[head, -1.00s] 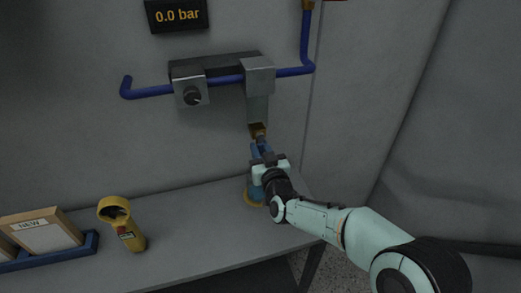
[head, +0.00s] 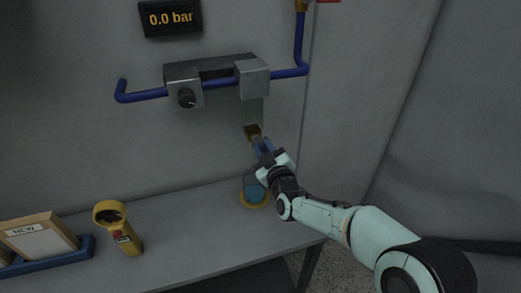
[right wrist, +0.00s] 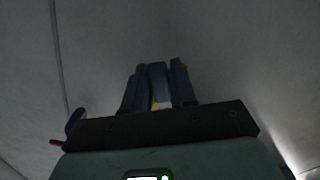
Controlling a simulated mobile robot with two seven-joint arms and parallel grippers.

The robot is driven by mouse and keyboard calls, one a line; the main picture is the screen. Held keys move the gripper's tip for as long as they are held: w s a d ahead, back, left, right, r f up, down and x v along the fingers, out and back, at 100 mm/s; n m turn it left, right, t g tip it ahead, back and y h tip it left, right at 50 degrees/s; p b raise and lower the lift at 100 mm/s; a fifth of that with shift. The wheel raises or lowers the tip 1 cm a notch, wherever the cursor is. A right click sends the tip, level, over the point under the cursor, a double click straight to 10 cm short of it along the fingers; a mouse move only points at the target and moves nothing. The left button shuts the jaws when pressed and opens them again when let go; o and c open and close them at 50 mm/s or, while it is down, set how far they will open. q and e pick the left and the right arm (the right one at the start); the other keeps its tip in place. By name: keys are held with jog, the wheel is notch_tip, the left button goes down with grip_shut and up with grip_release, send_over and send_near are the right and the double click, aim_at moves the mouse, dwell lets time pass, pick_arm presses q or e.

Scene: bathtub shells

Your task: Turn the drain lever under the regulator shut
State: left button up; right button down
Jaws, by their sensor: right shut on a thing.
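The regulator (head: 252,77) is a grey metal block on the blue pipe (head: 290,72) on the wall, with a clear bowl below it. A brass drain fitting (head: 253,131) is at the bowl's bottom. My right gripper (head: 265,150) is just below and right of this fitting, its fingers shut on the blue drain lever. In the right wrist view the lever (right wrist: 158,83) stands between the two dark fingers, with a bit of yellow at its base. The gripper hides most of the lever in the head view. My left gripper is not in view.
A display (head: 170,18) above reads 0.0 bar. A blue cup with a yellow base (head: 254,195) stands on the grey bench (head: 190,225) below the fitting. A yellow handheld tool (head: 118,228) and a blue tray (head: 50,260) with a "NEW" box are at the left.

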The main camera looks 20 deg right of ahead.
jog(key=n, duration=0.2)
jog(key=d+r+n, duration=0.1)
jog(key=shift+d+n+p, duration=0.1)
jog(key=shift+n+p, duration=0.25)
jog(key=shift+n, duration=0.05)
jog(key=shift+d+r+n, duration=0.2)
jog(key=shift+r+n, duration=0.2)
jog(key=shift+n, duration=0.6)
jog(key=shift+d+r+n+p, duration=0.1)
jog(key=shift+r+n+p, duration=0.3)
jog(key=shift+n, duration=0.65)
jog(key=shift+d+r+n+p, duration=0.15)
jog(key=shift+r+n+p, duration=0.3)
jog(key=shift+n, duration=0.55)
jog(key=shift+d+r+n+p, duration=0.1)
jog(key=shift+r+n+p, duration=0.3)
jog(key=shift+n, duration=0.65)
jog(key=c, duration=1)
grip_release()
